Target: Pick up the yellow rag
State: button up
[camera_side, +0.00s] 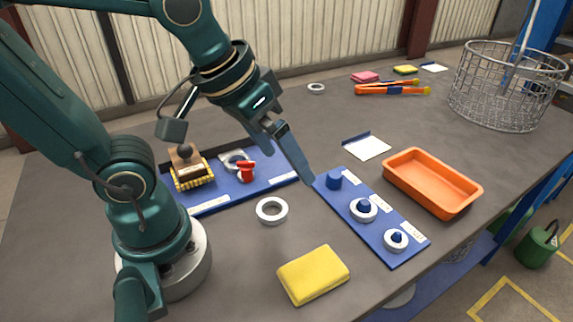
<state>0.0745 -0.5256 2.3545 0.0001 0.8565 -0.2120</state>
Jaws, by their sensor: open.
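The yellow rag (314,275) lies folded flat on the grey table near its front edge, with bare table around it. My gripper (309,180) points down and to the right, above the left end of a blue board with pegs. It is behind and above the rag and apart from it. The jaws are seen edge-on and nothing shows between them. A second, smaller yellow cloth-like piece (405,70) lies at the far back of the table.
The blue peg board (386,226) holds white rings. A loose ring (272,210) lies left of it. A blue tray (220,199) holds a brush and a red-handled part. An orange tray (433,183) and wire basket (507,86) stand right. Orange tongs (392,90) lie behind.

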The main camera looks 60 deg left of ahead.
jog(key=w+d+f+g, duration=0.3)
jog(key=d+f, duration=0.2)
jog(key=m+g, duration=0.2)
send_over(314, 270)
notch_tip(314, 270, down, 6)
jog(key=shift+r, duration=0.1)
jog(key=shift+s+f, duration=0.1)
jog(key=shift+f, duration=2.5)
jog(key=shift+c, duration=0.3)
jog(key=c, duration=1.1)
jog(key=shift+r, duration=0.1)
